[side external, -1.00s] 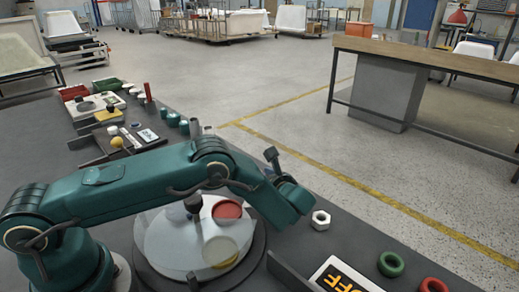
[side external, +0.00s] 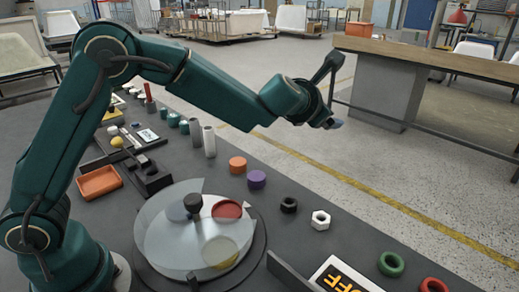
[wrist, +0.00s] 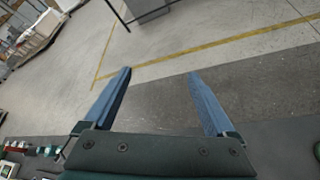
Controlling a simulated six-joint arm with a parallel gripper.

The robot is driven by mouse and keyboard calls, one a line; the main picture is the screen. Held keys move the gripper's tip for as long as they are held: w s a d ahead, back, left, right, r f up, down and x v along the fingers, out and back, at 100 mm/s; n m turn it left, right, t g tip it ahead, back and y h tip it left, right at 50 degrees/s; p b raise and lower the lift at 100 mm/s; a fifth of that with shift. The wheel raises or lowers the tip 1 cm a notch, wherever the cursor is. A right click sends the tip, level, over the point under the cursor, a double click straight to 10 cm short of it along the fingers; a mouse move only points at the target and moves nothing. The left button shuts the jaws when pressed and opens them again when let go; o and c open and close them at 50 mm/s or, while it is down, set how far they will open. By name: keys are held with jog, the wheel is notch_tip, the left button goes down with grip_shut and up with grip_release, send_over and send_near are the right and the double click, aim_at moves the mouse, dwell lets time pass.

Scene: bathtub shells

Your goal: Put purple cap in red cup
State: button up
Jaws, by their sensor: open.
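The purple cap (side external: 257,179) stands on the dark table right of the turntable, just in front of an orange cap (side external: 238,165). The red cup (side external: 227,209) sits on the round turntable (side external: 177,284), under or beside a pale translucent cover (side external: 170,235) with a dark knob; I cannot tell how far it is covered. My gripper (side external: 335,123) is raised above and beyond the table's far edge, up and to the right of the purple cap. In the wrist view my gripper (wrist: 160,72) is open, with only floor and table edge between its fingers.
A pale yellowish cup (side external: 220,251) is also on the turntable. A black nut (side external: 289,205), white nut (side external: 320,220), green ring (side external: 391,264) and red ring (side external: 433,285) lie to the right. Grey cylinders (side external: 209,141) stand behind. An orange tray (side external: 99,182) is at left.

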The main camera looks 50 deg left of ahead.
jog(key=s+d+r+m+h, duration=0.3)
jog(key=s+r+m+h, duration=0.15)
jog(key=m, duration=0.35)
jog(key=s+a+f+m+g+h, duration=0.1)
jog(key=s+m+g, duration=0.3)
jog(key=s+m, duration=1.4)
jog(key=shift+s+a+f, duration=0.2)
jog(key=shift+s+f, duration=0.5)
jog(key=shift+f, duration=0.15)
jog(key=shift+o, duration=0.6)
jog(key=s+a+f+m+g+y, duration=0.2)
jog(key=s+a+f+m, duration=0.3)
jog(key=s, duration=0.5)
jog(key=shift+f+m+g, duration=0.4)
jog(key=shift+m+g, duration=0.2)
jog(key=shift+a, duration=0.1)
jog(key=shift+w+r, duration=0.1)
jog(key=shift+w, duration=0.05)
